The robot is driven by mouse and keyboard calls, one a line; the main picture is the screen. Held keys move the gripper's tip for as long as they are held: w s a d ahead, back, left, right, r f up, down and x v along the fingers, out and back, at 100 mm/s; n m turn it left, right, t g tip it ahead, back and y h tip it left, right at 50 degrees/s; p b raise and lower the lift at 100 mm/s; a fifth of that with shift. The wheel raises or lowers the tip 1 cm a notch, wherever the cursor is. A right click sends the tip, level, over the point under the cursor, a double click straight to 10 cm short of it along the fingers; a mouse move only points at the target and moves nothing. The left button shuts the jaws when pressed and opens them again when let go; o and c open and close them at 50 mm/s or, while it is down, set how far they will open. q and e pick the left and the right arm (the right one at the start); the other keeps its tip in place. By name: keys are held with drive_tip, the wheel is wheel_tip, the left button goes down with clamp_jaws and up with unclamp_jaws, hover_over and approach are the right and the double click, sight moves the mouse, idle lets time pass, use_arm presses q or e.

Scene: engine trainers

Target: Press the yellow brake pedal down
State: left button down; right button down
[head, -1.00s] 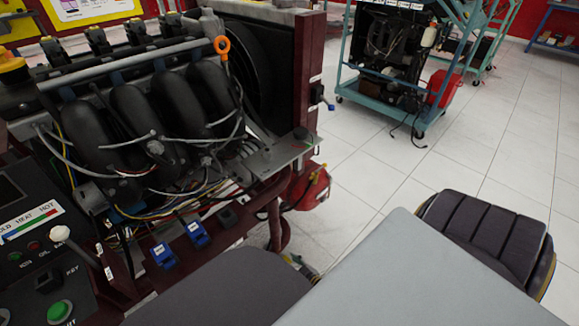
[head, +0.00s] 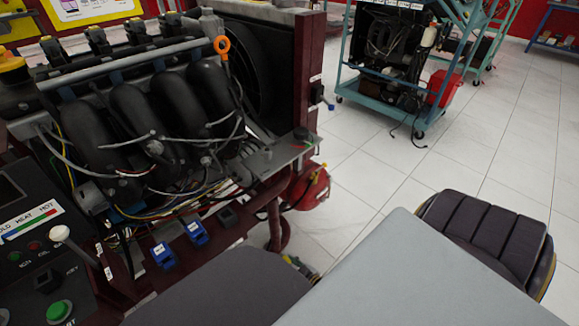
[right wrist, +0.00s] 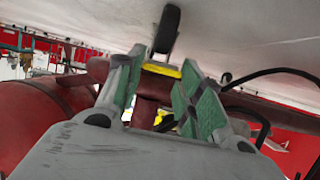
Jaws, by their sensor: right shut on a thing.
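The yellow brake pedal (right wrist: 162,70) shows in the right wrist view as a short yellow bar between my fingertips, just below a black wheel (right wrist: 168,28). My right gripper (right wrist: 161,75), with green finger pads, is shut on it, one finger on each side. Much of the pedal is hidden by the fingers, so its tilt cannot be told. In the head view my right gripper (head: 299,266) is small and partly hidden, low beside the engine stand. My left gripper is not in view.
The engine stand (head: 265,195) with its hoses and wires fills the left. A red tank (head: 310,187) sits at its lower right.

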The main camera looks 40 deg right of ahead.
drive_tip(key=shift+f+t, duration=0.55)
drive_tip(key=shift+t, duration=0.25)
idle(0.5)
drive_tip(key=c, duration=0.9)
unclamp_jaws()
drive_tip(key=shift+s, duration=0.1)
drive_tip(key=shift+s, duration=0.2)
drive_tip(key=shift+v, duration=5.8)
drive_tip(key=shift+d+r, duration=0.1)
